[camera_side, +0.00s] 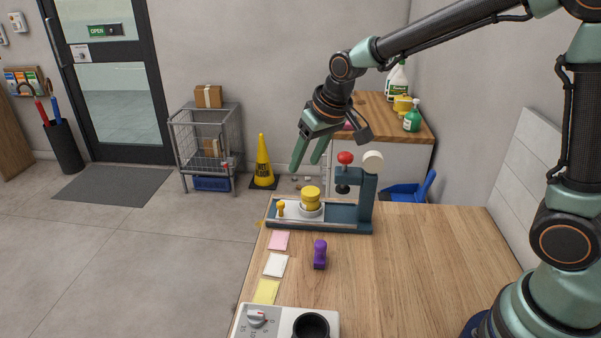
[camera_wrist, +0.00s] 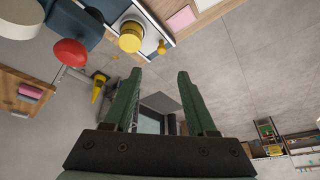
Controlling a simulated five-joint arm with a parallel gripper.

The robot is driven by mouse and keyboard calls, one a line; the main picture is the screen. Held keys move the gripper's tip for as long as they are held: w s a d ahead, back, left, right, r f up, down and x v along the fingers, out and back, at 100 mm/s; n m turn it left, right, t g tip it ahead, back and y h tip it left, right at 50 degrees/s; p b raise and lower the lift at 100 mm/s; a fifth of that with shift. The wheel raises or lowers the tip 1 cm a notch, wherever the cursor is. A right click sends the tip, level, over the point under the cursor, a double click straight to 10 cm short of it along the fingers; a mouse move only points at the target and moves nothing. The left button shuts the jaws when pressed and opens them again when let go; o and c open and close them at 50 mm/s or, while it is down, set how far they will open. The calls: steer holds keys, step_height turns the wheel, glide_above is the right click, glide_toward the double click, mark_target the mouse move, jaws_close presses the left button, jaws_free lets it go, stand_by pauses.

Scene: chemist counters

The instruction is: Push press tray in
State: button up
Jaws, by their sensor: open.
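The press (camera_side: 368,200) stands at the far edge of the wooden counter, dark blue with a red knob (camera_side: 345,157) on top. Its light sliding tray (camera_side: 290,213) extends to the left of the press column. On the tray sit a yellow cylinder (camera_side: 312,193) on a pale round base and a small orange knob (camera_side: 281,208) near the left end. My gripper (camera_side: 308,163) is open and empty, above and behind the tray. In the wrist view my gripper (camera_wrist: 160,85) shows spread green fingers, with the yellow cylinder (camera_wrist: 132,37) and red knob (camera_wrist: 70,52) at upper left.
A purple stamp-like object (camera_side: 320,254) stands in front of the press. Pink, white and yellow notes (camera_side: 275,265) lie along the left counter edge. A device with a dial (camera_side: 285,322) sits at the front. The counter's right side (camera_side: 440,250) is clear.

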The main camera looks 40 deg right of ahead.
mark_target(281, 204)
steer(key=x, duration=1)
steer(key=w+x, duration=0.1)
steer(key=x, duration=0.5)
steer(key=shift+a+r, duration=0.25)
steer(key=shift+c, duration=0.4)
jaws_close()
steer(key=shift+s+a, duration=0.1)
steer(key=shift+a, duration=0.05)
stand_by(0.5)
